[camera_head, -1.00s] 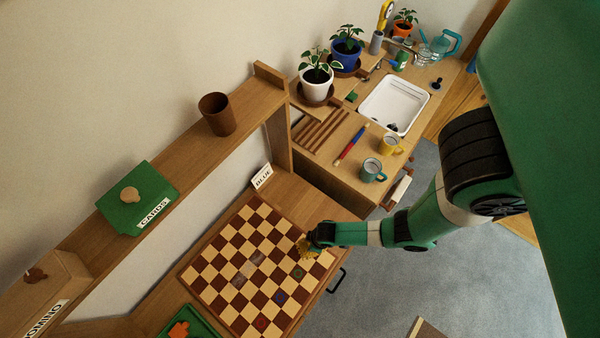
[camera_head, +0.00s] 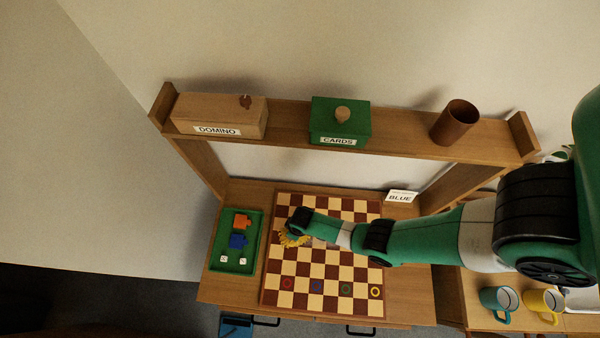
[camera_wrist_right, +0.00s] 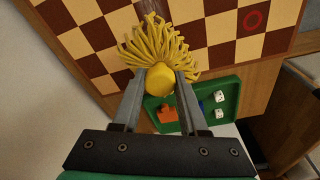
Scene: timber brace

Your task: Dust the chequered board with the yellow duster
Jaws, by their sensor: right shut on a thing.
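The chequered board (camera_head: 321,278) of dark red and cream squares lies flat on the wooden desk. My right gripper (camera_head: 298,230) is over the left part of the board. It is shut on the yellow duster (camera_head: 290,241), whose strands fan out over the squares. In the right wrist view the duster (camera_wrist_right: 163,45) sits between the two fingers, its strands spread over the board (camera_wrist_right: 207,28). I cannot tell how firmly the strands touch. My right arm hides part of the board's middle and right. My left gripper is not in view.
A green tray (camera_head: 216,254) with orange and blue pieces and dice stands left of the board. Coloured rings mark the board's front squares. A shelf (camera_head: 385,138) behind holds the domino box (camera_head: 240,112), cards box (camera_head: 325,120) and brown cup (camera_head: 456,121). A BLUE card (camera_head: 400,197) stands behind right.

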